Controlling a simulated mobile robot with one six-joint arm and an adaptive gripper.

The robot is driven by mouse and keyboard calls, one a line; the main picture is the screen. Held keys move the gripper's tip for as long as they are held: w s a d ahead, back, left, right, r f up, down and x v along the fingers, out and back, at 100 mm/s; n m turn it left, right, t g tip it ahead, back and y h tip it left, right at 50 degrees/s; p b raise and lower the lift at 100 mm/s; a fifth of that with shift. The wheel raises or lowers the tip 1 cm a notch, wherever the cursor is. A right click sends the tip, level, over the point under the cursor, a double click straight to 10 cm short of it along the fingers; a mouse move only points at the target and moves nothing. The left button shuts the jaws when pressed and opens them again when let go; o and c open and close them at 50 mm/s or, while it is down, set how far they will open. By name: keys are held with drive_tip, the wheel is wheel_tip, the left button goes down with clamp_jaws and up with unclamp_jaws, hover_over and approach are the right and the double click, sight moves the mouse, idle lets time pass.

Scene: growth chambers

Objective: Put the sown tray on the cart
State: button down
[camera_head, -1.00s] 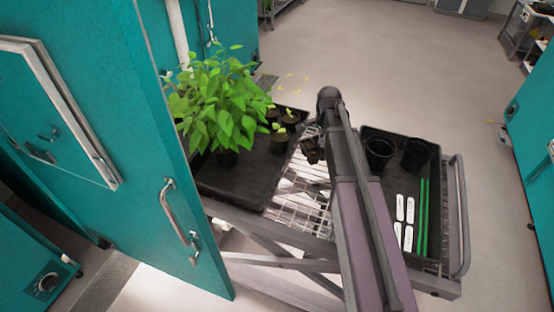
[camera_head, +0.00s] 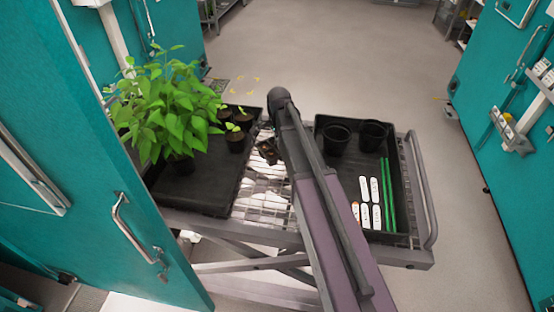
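The cart (camera_head: 411,258) is a grey metal trolley with a wire top, and it stands in the middle. A black tray (camera_head: 190,196) on its left side holds a large leafy plant and a few small pots with seedlings. I cannot tell whether this is the sown tray; no other tray with seedlings or soil is plainly in view. My gripper (camera_head: 267,151) hangs at the end of my arm over the wire top, just right of the small pots. It is small, dark and partly hidden by my arm, so its fingers are unclear.
A second black tray (camera_head: 404,206) on the cart's right holds two empty black pots, white labels and green sticks. A narrow strip of wire top (camera_head: 262,203) is bare between the trays. A teal door (camera_head: 75,150) stands close at left. Grey floor beyond is open.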

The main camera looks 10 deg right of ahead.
drive_tip(key=shift+f+b, duration=1)
drive_tip(key=shift+f, duration=0.4)
drive_tip(key=shift+f, duration=0.1)
drive_tip(key=shift+f+b, duration=1.75)
drive_tip(key=shift+b, duration=0.15)
drive_tip(key=shift+f, duration=0.2)
drive_tip(key=c, duration=0.8)
unclamp_jaws()
drive_tip(key=shift+r, duration=0.1)
drive_tip(key=shift+r, duration=0.1)
wheel_tip(320, 180, up, 12)
drive_tip(key=p, duration=1.2)
drive_tip(key=shift+s, duration=0.1)
